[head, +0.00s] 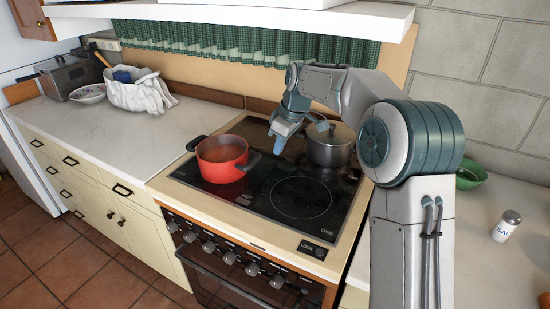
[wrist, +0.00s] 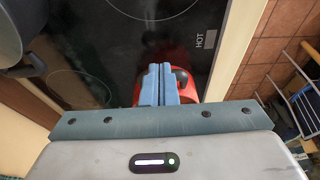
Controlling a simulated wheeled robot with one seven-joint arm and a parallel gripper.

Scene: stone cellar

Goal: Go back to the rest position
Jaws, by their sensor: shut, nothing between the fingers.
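My gripper (head: 281,131) is above the back part of the black hob (head: 265,200), between a red pot and a grey pot. Its blue fingers (wrist: 159,68) are together in the wrist view, with nothing between them. The red pot (head: 222,170) has dark handles and stands on the hob's left side, apart from the gripper. In the wrist view it is mostly hidden behind the fingers. My arm reaches in from the right, bent at the elbow.
The lidded grey pot (head: 330,152) stands close to the right of my gripper. A green bowl (head: 470,174) and a salt shaker (head: 506,226) are on the right counter. A cloth-lined basket (head: 140,92), a plate (head: 88,94) and a toaster (head: 70,79) stand left. A shelf (head: 230,20) overhangs the hob.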

